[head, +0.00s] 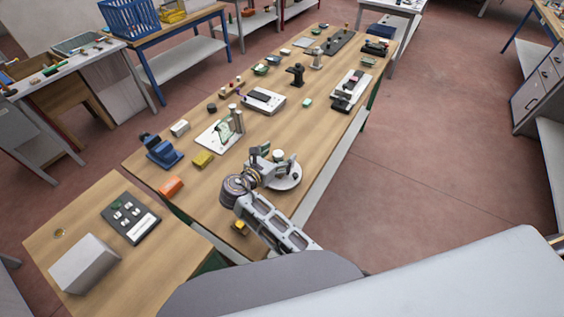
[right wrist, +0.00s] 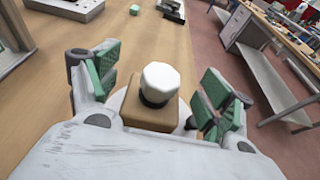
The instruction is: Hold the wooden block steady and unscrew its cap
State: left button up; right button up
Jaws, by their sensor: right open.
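The wooden block (right wrist: 134,113) stands upright in the right wrist view, with a dark collar and a white cap (right wrist: 160,76) on top. It stands at a round white plate (head: 290,183) near the right edge of the long table. My right gripper (right wrist: 159,84) is open, its green-padded fingers on either side of the block and cap, with gaps showing. In the head view my right gripper (head: 268,160) is over the plate and hides most of the block; the cap (head: 278,154) shows behind it. My left gripper is not in view.
The long wooden table (head: 225,180) holds a yellow block (head: 203,160), an orange block (head: 171,187), a blue vise-like device (head: 162,152) and a white board (head: 218,134). A grey box (head: 85,264) stands on the near-left table. The floor to the right is clear.

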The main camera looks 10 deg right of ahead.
jog(key=shift+w+d+f, duration=0.1)
jog(key=shift+w, duration=0.05)
jog(key=c, duration=1.4)
jog(key=shift+c, duration=0.6)
jog(key=shift+r, duration=0.25)
